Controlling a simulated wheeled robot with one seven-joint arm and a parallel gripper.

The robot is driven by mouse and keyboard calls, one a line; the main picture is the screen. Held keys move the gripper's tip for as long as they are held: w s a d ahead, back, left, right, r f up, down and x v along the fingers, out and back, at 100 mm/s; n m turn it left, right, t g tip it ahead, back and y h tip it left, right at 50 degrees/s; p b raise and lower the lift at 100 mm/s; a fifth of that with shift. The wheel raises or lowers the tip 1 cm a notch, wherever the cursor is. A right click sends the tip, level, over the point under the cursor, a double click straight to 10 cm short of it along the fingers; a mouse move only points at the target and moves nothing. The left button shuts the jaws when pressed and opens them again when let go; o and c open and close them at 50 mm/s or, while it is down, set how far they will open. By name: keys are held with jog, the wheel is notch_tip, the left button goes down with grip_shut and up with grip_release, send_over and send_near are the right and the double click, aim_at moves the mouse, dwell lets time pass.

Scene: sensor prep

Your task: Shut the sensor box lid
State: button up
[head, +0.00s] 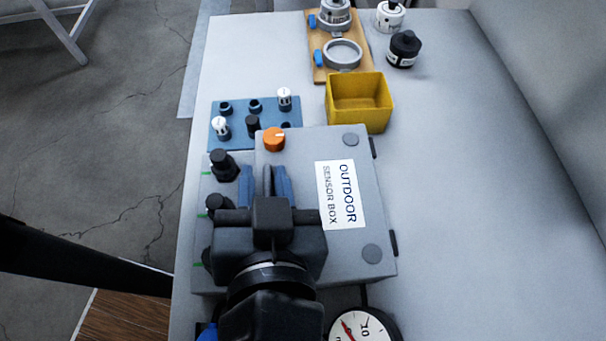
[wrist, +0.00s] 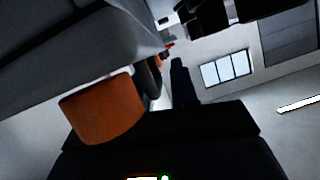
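The grey sensor box (head: 370,265) stands on the table in the head view. Its flat lid (head: 300,145) bears a white label reading "OUTDOOR SENSOR BOX" and lies over the box; I cannot tell whether it is fully down. An orange knob (head: 274,139) is at the lid's far left corner; an orange round part also shows close up in the wrist view (wrist: 102,108). My gripper (head: 266,172) is over the lid's left edge, just nearer than the orange knob. My wrist hides the near left part of the box. The finger gap is unclear.
A grey strip with black knobs (head: 222,165) and green marks runs along the left. A blue holder (head: 237,106), yellow bin (head: 358,100) and wooden board (head: 319,70) stand behind. A dial gauge (head: 362,328) is at the near edge. The table's right side is clear.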

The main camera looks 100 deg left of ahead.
jog(key=shift+w, duration=0.2)
dwell(0.4)
jog(key=shift+w+d, duration=0.1)
jog(key=v, duration=0.2)
jog(key=p+v, duration=0.1)
jog(key=v, duration=0.1)
jog(key=p+v, duration=0.1)
jog(key=v, duration=0.1)
jog(key=shift+r, duration=0.3)
jog(key=shift+w+d+p, duration=0.1)
jog(key=shift+d+p, duration=0.2)
jog(key=shift+d, duration=0.35)
